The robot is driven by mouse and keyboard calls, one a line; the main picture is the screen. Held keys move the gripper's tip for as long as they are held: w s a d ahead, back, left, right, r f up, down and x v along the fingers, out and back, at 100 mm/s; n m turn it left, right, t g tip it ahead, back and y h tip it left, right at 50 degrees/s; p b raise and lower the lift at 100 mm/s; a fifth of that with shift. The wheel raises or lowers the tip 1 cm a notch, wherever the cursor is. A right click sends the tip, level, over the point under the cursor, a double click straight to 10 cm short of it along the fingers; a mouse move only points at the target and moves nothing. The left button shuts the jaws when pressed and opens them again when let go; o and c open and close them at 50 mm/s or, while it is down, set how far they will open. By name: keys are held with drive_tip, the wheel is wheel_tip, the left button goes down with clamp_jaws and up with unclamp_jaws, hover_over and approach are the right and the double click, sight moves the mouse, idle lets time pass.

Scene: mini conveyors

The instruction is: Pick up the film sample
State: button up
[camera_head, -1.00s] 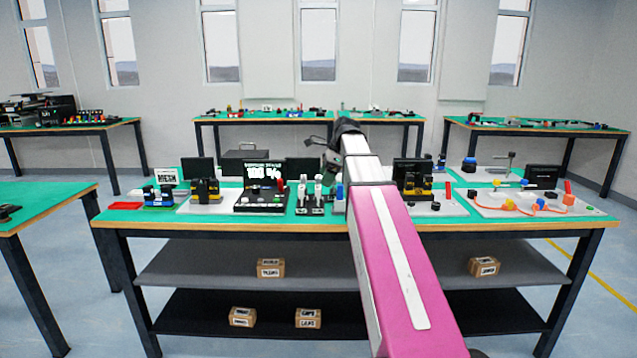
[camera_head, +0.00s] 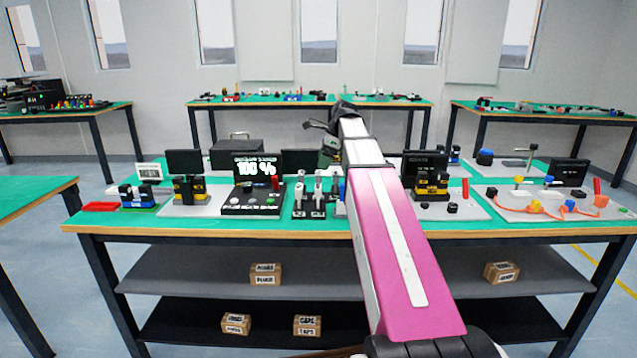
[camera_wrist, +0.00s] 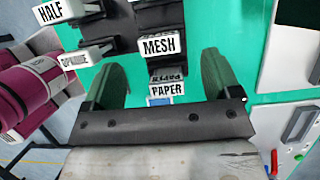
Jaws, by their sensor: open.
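My gripper (camera_wrist: 160,68) is open in the wrist view, with its two green fingers apart. Between and beyond the fingers stand labelled sample pieces: a white block marked PAPER (camera_wrist: 167,91) and one marked MESH (camera_wrist: 159,46). Blocks marked HALF (camera_wrist: 61,12) and OPAQUE (camera_wrist: 86,55) are up and to the left. No label reading film is legible, so I cannot tell which piece is the film sample.
The green-topped bench (camera_head: 120,221) is crowded. A black console with a lit display (camera_head: 257,170) stands left of the stands. A white board with a black device (camera_head: 432,180) is right of my arm. Wrist view shows a white panel with coloured buttons (camera_wrist: 290,140) at lower right.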

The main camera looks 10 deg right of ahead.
sight(319, 173)
drive_tip(key=shift+d+x, duration=0.1)
drive_tip(key=shift+x, duration=1.85)
drive_tip(key=shift+d+x, duration=0.15)
drive_tip(key=shift+x, duration=1.8)
drive_tip(key=c, duration=1)
